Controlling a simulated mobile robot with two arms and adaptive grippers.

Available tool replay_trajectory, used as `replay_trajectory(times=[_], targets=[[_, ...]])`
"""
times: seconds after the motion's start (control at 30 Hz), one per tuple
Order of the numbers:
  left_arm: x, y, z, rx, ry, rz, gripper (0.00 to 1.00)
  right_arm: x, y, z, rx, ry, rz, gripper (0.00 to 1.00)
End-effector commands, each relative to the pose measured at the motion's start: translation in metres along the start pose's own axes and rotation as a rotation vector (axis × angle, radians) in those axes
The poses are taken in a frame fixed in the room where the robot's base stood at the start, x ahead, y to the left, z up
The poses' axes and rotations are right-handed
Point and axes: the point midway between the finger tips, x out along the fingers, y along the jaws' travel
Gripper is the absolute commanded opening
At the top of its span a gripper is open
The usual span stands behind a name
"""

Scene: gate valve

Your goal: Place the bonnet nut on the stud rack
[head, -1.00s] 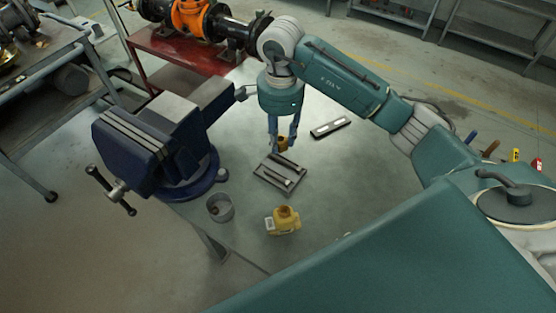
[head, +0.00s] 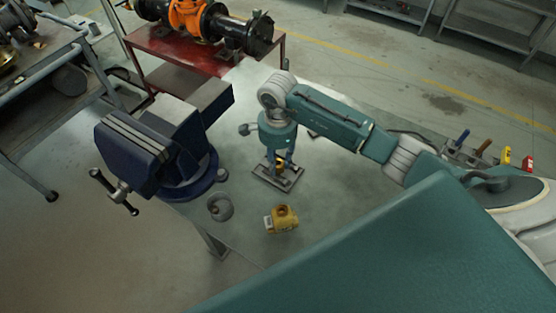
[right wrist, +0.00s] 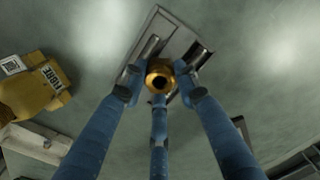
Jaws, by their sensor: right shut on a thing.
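My right gripper (head: 279,162) has blue fingers and is shut on the bonnet nut (head: 279,167), a small brass ring. The nut also shows between the fingertips in the right wrist view (right wrist: 160,79). The stud rack (head: 292,181) is a flat grey plate with metal studs on the bench, directly under the gripper. In the right wrist view the rack (right wrist: 168,33) lies beneath and beyond the nut, with a stud on either side of it. Fingers and nut hide part of the rack. I cannot tell whether the nut touches it. My left gripper is not in view.
A large blue vise (head: 150,150) stands to the left, close to the rack. Coloured-handled tools (head: 505,155) are at the right.

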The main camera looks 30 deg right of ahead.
Motion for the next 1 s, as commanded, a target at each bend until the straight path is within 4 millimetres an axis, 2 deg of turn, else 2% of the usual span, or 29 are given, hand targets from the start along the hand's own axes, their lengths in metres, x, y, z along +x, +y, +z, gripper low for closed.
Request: replay_trajectory(times=[0.1,0.13,0.17,0.43,0.53,0.6,0.67,1.0], targets=[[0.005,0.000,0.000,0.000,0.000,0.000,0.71,0.004,0.000,-0.001,0.000,0.001,-0.001,0.04],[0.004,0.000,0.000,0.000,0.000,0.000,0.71,0.004,0.000,-0.001,0.000,0.001,-0.001,0.32],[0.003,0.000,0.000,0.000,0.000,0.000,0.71,0.003,0.000,0.000,0.000,0.001,-0.001,0.38],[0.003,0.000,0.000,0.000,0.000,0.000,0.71,0.002,0.000,0.000,0.000,0.000,0.000,0.38],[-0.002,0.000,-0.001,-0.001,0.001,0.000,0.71,-0.002,0.000,0.000,0.000,-0.001,0.001,0.38],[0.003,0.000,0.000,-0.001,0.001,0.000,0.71,-0.006,-0.002,0.000,-0.001,0.000,-0.004,0.38],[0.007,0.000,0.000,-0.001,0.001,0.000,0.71,-0.015,-0.002,-0.001,-0.001,0.001,-0.005,0.38],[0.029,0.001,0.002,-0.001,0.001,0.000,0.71,-0.087,-0.002,-0.001,0.000,0.001,-0.006,0.38]])
